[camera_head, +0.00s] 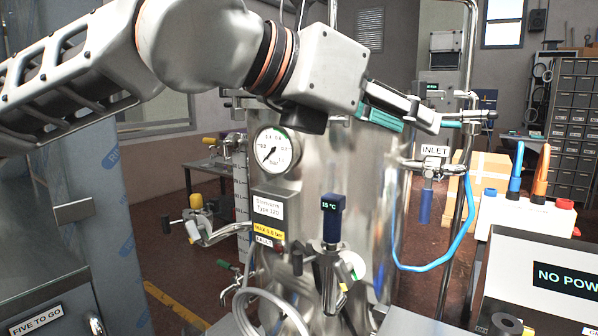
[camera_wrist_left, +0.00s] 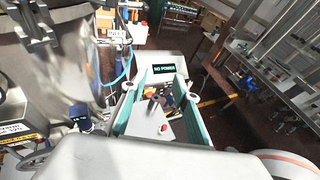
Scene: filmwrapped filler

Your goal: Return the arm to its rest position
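My left arm (camera_head: 75,65) comes in from the upper left of the head view and reaches across in front of the steel tank's top. My left gripper (camera_head: 440,122) is at its end, with grey fingers and teal pads pointing right, near the valve labelled INLET. In the left wrist view the two teal-padded fingers (camera_wrist_left: 157,88) stand well apart with nothing held between them. Beyond the gap the wrist view shows a box with a NO POWER display (camera_wrist_left: 164,69). My right gripper is in neither view.
The steel tank (camera_head: 350,190) carries a pressure gauge (camera_head: 273,151), a blue 15 °C sensor (camera_head: 333,215) and an INLET valve (camera_head: 428,170) with a blue hose (camera_head: 421,268). A vertical pipe (camera_head: 463,215) stands right of the tank. A NO POWER panel (camera_head: 515,275) is at lower right.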

